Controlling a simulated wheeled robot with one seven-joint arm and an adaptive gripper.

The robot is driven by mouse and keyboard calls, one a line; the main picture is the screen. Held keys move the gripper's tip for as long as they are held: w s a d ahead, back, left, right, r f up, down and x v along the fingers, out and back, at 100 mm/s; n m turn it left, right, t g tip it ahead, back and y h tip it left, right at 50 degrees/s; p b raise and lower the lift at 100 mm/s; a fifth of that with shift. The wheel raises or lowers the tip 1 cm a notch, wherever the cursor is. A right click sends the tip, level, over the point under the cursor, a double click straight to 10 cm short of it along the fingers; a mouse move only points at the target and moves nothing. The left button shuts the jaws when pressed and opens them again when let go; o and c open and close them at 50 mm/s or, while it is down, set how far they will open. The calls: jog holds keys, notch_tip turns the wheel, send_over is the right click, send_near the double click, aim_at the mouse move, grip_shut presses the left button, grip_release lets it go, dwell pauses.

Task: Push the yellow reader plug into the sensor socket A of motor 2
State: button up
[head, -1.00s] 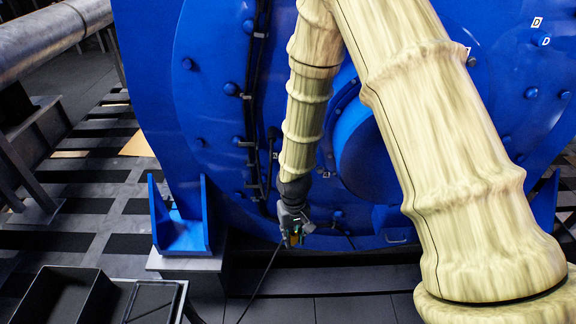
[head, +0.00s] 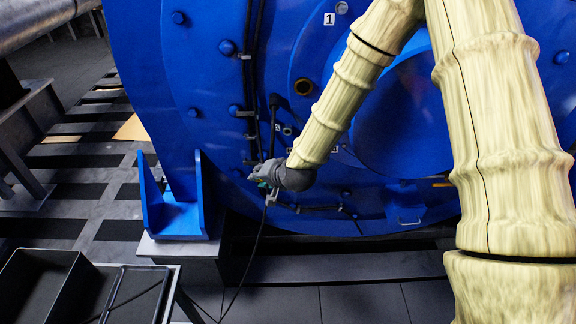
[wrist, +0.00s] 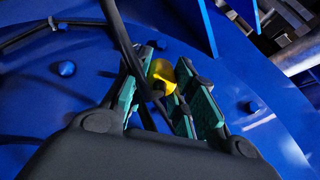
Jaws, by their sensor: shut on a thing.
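My gripper (head: 266,186) is near the lower left of the big blue motor (head: 215,90), close to its face. In the wrist view my gripper (wrist: 160,95) has its green-padded fingers closed on the yellow plug (wrist: 162,74). The plug's yellow end shows between the fingertips, with blue motor surface behind it. A black cable (wrist: 122,35) runs across the left finger to the plug. In the head view the plug is hidden by the gripper, and the cable (head: 262,235) hangs down from it. I cannot tell which socket is sensor socket A.
Black cables (head: 248,90) run down the motor face above my gripper. A number 1 label (head: 329,19) is near the top. A blue bracket foot (head: 180,212) stands at left. A black tray (head: 45,285) is on the stand at lower left.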

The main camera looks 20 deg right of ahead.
jog(key=shift+w+d+m+t+h+b, duration=0.3)
jog(key=shift+m+t+b, duration=0.15)
jog(key=shift+t, duration=0.1)
jog(key=shift+w+d+m+t+h+b, duration=0.15)
jog(key=shift+w+m+t+h+b, duration=0.15)
jog(key=shift+t+b, duration=0.2)
jog(key=d+r+m+t+h+b, duration=0.5)
jog(key=d+m+t+h+b, duration=0.1)
jog(key=d+h+b, duration=0.1)
jog(key=shift+s+d+r, duration=0.15)
jog(key=shift+s+d, duration=0.2)
jog(key=shift+d, duration=0.05)
jog(key=shift+x, duration=2.85)
jog(key=shift+x, duration=1.65)
